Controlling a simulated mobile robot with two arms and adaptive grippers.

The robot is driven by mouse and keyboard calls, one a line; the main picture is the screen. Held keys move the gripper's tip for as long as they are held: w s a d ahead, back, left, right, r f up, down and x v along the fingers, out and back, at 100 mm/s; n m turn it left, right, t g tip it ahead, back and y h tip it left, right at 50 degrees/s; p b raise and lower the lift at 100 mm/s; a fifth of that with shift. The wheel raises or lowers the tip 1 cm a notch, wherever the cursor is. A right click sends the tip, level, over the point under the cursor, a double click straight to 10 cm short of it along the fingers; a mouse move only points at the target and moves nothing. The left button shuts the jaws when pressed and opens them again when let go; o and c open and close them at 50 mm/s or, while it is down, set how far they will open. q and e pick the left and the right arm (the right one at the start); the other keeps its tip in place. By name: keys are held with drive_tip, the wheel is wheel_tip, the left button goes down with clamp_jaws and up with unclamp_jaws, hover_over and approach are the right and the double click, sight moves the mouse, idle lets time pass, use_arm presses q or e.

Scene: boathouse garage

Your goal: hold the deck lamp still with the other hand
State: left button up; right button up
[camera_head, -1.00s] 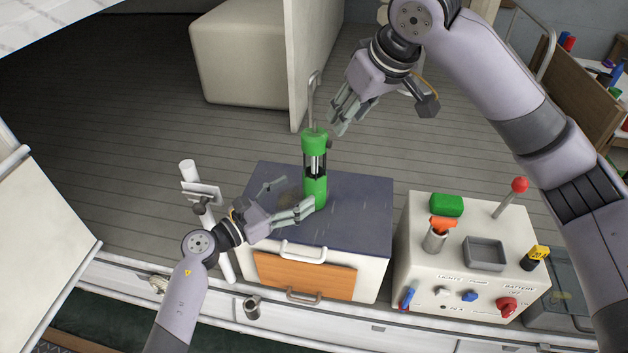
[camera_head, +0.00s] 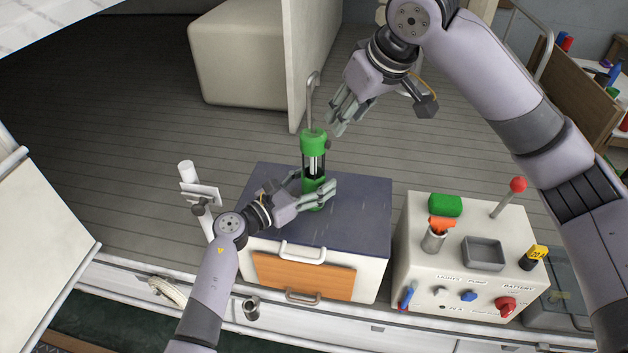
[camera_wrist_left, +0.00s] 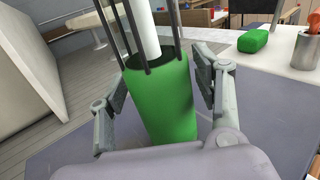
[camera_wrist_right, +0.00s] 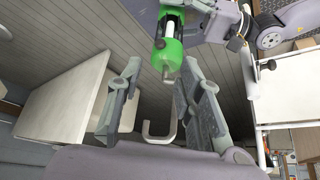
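The deck lamp (camera_head: 314,143) stands upright on the dark top of the cabinet, with a green cap, a white tube behind dark bars, a green base and a grey hook above. My left gripper (camera_head: 318,193) is at the green base. In the left wrist view its fingers (camera_wrist_left: 160,95) stand either side of the base (camera_wrist_left: 162,105), spread, with a small gap at the right. My right gripper (camera_head: 342,118) is open and empty, up and right of the cap. In the right wrist view the hook (camera_wrist_right: 160,136) shows between its spread fingers (camera_wrist_right: 158,85).
The cabinet (camera_head: 360,225) has an orange drawer front. To its right stands a white control box (camera_head: 405,250) with a green block (camera_head: 445,205), a metal cup (camera_head: 433,240), a grey tray and a red-knobbed lever. A pale panel (camera_head: 312,60) rises behind the lamp.

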use_arm(q)
drive_tip(key=c, duration=1.1)
use_arm(e)
drive_tip(key=shift+c, duration=0.5)
drive_tip(key=shift+a+f, duration=0.15)
drive_tip(key=shift+f, duration=0.05)
drive_tip(key=shift+c, duration=0.7)
drive_tip(key=a+f+n+g+y, duration=0.1)
drive_tip(key=f+n+y, duration=0.1)
drive_tip(key=s+a+f+n+g+y, duration=0.1)
drive_tip(key=a+f+n+y, duration=0.1)
drive_tip(key=y, duration=0.1)
drive_tip(key=shift+s+a+g, duration=0.15)
drive_tip(key=shift+g, duration=0.15)
drive_tip(key=c, duration=0.5)
drive_tip(key=shift+f+n+y, duration=0.35)
drive_tip(key=shift+n+y, duration=0.45)
drive_tip(key=shift+y, duration=0.3)
clamp_jaws()
drive_tip(key=n+t+y, duration=0.1)
drive_tip(key=t+y, duration=0.4)
drive_tip(key=y, duration=0.1)
approach(328, 145)
drive_tip(key=w, duration=0.1)
drive_tip(key=x, duration=0.6)
drive_tip(key=shift+f, duration=0.25)
